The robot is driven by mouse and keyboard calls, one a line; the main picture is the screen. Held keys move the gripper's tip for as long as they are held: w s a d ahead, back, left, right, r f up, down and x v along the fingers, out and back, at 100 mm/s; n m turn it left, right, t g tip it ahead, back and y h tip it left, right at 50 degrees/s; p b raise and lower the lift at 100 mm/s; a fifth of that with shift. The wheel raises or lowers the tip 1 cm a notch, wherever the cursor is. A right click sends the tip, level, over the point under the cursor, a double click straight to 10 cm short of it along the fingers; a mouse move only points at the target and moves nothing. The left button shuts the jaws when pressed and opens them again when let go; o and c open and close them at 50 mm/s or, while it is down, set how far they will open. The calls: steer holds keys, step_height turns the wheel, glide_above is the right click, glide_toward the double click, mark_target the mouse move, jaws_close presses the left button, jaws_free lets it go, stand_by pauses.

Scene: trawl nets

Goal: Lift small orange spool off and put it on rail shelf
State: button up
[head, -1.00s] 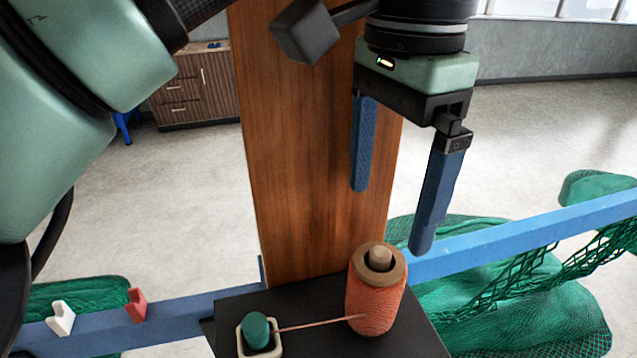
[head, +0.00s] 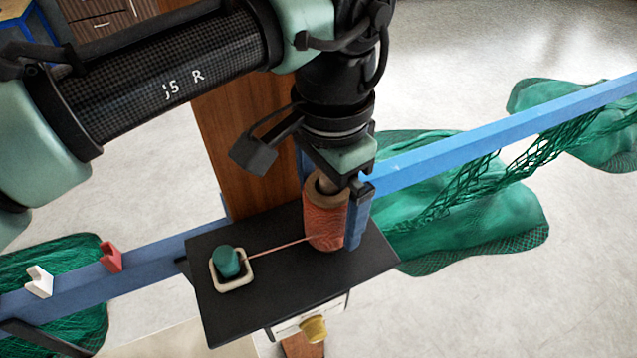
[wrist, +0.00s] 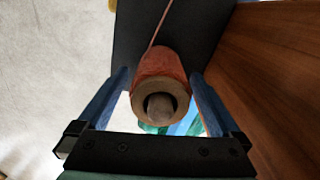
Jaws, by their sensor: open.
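The orange spool (head: 325,224) stands upright at the right end of a small black shelf (head: 275,287) on the wooden post. It has a tan rim and a peg through its core. A strand of its twine runs left to a dark green knob in a pale square holder. My gripper (head: 331,215) points down over the spool with one blue finger on each side. In the wrist view the spool (wrist: 160,75) sits between the open fingers, with gaps visible on both sides. The near finger hides part of the spool in the head view.
The green knob (head: 226,262) stands in its pale holder (head: 234,283). The blue rail (head: 500,135) runs past the post, with green nets (head: 470,205) hanging at the right. White (head: 39,281) and red (head: 111,256) hooks sit on its left part. A yellow knob (head: 313,329) is below the shelf.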

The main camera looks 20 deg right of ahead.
steer(key=c, duration=1.4)
steer(key=shift+r+b, duration=1.2)
steer(key=shift+r, duration=7.85)
steer(key=shift+r+p, duration=0.1)
steer(key=shift+p, duration=0.5)
